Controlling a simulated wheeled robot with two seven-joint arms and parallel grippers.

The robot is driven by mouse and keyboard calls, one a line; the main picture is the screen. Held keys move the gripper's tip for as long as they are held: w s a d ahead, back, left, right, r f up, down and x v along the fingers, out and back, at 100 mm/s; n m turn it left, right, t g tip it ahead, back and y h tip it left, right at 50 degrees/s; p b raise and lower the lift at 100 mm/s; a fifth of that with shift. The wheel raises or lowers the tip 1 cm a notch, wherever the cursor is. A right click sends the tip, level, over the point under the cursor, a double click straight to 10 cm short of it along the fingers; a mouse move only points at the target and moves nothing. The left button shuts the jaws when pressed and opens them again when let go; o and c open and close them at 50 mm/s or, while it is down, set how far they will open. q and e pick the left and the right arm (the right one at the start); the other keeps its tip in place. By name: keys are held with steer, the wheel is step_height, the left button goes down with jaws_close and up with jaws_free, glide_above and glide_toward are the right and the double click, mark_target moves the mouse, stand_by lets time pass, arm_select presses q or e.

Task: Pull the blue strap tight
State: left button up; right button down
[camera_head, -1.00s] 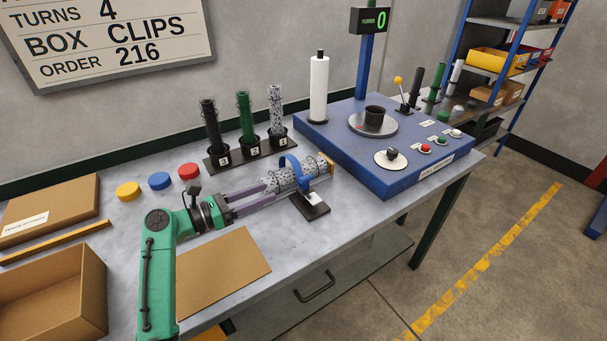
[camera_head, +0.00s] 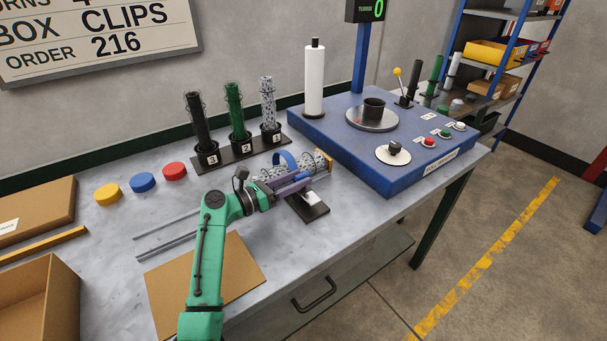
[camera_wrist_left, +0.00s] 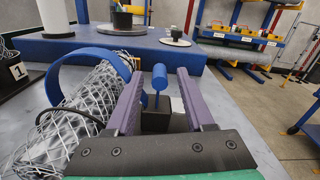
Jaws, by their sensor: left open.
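The blue strap (camera_head: 284,158) arches over a silvery wire-mesh roll (camera_head: 318,160) near the middle of the table. In the left wrist view, the strap (camera_wrist_left: 66,72) loops over the mesh roll (camera_wrist_left: 96,98) on the left. A small blue pull piece (camera_wrist_left: 159,78) stands on a thin stem above a dark block. My left gripper (camera_head: 306,178) is open, its purple fingers alongside the roll. In the left wrist view, the left gripper (camera_wrist_left: 160,88) has a finger on each side of the pull piece, with gaps visible. The fingers partly hide the roll in the head view.
A blue machine base (camera_head: 400,170) with knobs and buttons stands behind and right. A rack (camera_head: 240,155) of three mesh rolls stands behind the strap. Two grey rails (camera_head: 165,232) and a cardboard sheet (camera_head: 210,285) lie at front left.

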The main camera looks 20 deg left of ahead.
arm_select(q)
steer(key=shift+x, duration=1.25)
jaws_close()
stand_by(0.4)
